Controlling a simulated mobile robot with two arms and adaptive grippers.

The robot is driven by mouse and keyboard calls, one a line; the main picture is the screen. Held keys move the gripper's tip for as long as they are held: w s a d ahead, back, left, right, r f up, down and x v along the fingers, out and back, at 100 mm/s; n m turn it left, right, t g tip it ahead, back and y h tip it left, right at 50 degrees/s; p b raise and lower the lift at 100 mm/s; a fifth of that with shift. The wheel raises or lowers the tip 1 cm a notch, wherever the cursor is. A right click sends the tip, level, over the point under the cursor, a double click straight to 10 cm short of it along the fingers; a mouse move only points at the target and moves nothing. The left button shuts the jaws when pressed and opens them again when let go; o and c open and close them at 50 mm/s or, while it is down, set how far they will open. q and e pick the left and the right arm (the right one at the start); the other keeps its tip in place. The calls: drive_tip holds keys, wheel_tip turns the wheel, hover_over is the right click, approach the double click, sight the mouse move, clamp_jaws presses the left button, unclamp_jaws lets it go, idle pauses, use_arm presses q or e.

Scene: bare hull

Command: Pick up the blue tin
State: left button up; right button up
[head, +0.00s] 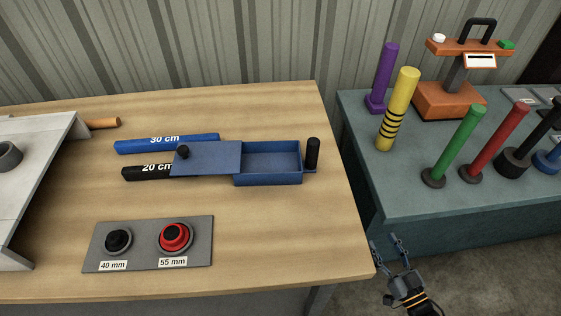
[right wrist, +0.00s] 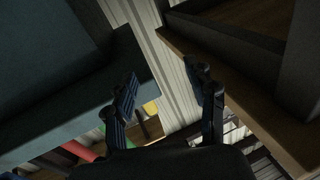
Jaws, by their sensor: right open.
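The blue tin (head: 268,180) sits on the wooden table in the head view, right of the table's middle. It is a shallow rectangular box, and its inside looks empty. Its flat blue lid (head: 215,157) with a black knob is slid out to the left. A black upright handle (head: 312,153) stands at its right end. My right gripper (head: 386,243) is open and empty, off the table's front right corner, well apart from the tin. It also shows in the right wrist view (right wrist: 165,92), where the tin does not show. My left gripper is not in view.
The wooden table (head: 280,225) has a button panel (head: 150,260) in front and blue (head: 130,146) and black (head: 132,173) bars left of the tin. A pale slanted stand (head: 45,150) is far left. A teal table (head: 450,205) with several coloured posts stands right, across a narrow gap.

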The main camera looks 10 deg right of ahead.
drive_tip(key=w+d+r+m+t+h, duration=0.1)
drive_tip(key=w+d+r+t+h, duration=0.15)
drive_tip(key=r, duration=0.45)
drive_tip(key=w+d+r+t+h, duration=0.1)
drive_tip(key=d+r+t+h, duration=0.2)
drive_tip(key=r, duration=0.5)
drive_tip(key=w+a+r+n+g+y, duration=0.25)
drive_tip(key=a+r+n+y, duration=0.4)
drive_tip(key=n, duration=0.55)
drive_tip(key=w+a+r+n+g+y, duration=0.1)
drive_tip(key=w+a+r+n+y, duration=0.4)
drive_tip(key=a+n, duration=0.45)
wheel_tip(320, 180, up, 14)
drive_tip(key=r+n, duration=0.1)
drive_tip(key=n, duration=1.9)
drive_tip(key=m+g+h, duration=0.2)
drive_tip(key=m+h, duration=0.3)
drive_tip(key=h, duration=0.4)
approach(315, 147)
drive_tip(key=shift+w+d+r, duration=0.1)
drive_tip(key=shift+r, duration=0.05)
drive_tip(key=shift+m, duration=0.25)
drive_tip(key=w, duration=0.6)
drive_tip(key=shift+w+a, duration=0.1)
drive_tip(key=shift+a, duration=0.2)
drive_tip(key=w, duration=0.5)
drive_tip(key=shift+w+a, duration=0.3)
